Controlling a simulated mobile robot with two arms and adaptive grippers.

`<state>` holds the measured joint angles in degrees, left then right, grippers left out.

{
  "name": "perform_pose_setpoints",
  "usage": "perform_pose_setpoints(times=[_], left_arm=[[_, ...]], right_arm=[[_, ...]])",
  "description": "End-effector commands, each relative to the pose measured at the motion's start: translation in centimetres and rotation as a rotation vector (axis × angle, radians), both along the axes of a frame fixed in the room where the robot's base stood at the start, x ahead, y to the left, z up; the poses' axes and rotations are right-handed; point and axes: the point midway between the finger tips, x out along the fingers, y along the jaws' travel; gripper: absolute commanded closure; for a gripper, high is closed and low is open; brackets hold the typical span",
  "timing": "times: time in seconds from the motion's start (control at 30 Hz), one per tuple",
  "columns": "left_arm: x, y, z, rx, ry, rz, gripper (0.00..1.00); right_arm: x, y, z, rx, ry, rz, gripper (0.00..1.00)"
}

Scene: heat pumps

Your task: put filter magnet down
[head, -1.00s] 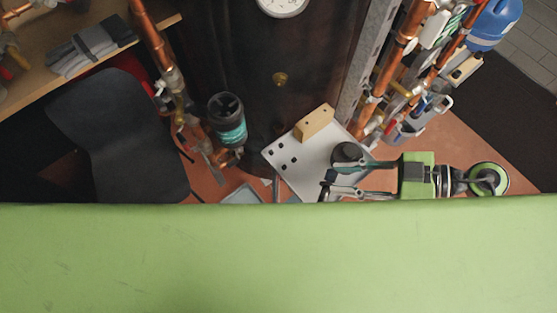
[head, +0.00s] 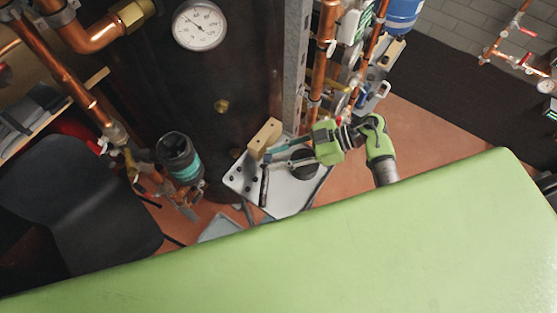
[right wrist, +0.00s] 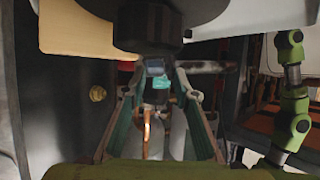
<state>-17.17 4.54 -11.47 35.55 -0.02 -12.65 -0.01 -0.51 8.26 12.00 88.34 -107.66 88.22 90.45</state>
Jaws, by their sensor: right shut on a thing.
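My right gripper (head: 268,157) comes in from the right over the white perforated plate (head: 290,196). Its fingers are closed on a thin dark rod (head: 264,184), which seems to be the filter magnet; it reaches down over the plate. I cannot tell whether the rod touches the plate. My left gripper is not in view.
A wooden block (head: 264,138) stands on the plate's far edge. A black and teal filter housing (head: 180,160) on copper pipes is to the left. A dark tank (head: 215,90) with a gauge (head: 199,25) is behind; a metal post (head: 297,70) and pipes stand behind right.

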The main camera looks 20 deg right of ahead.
Motion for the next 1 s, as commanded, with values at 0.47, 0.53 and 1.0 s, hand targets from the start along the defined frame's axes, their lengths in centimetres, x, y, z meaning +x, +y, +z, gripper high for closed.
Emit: perform_pose_setpoints(times=[0.47,0.53,1.0], left_arm=[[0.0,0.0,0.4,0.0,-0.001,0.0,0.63],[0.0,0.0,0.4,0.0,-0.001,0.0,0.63],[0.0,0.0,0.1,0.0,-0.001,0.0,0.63]], right_arm=[[0.2,0.0,-3.2,0.0,0.0,0.0,1.0],[0.2,0.0,-3.2,0.0,0.0,0.0,1.0],[0.2,0.0,-4.0,0.0,0.0,0.0,0.55]])
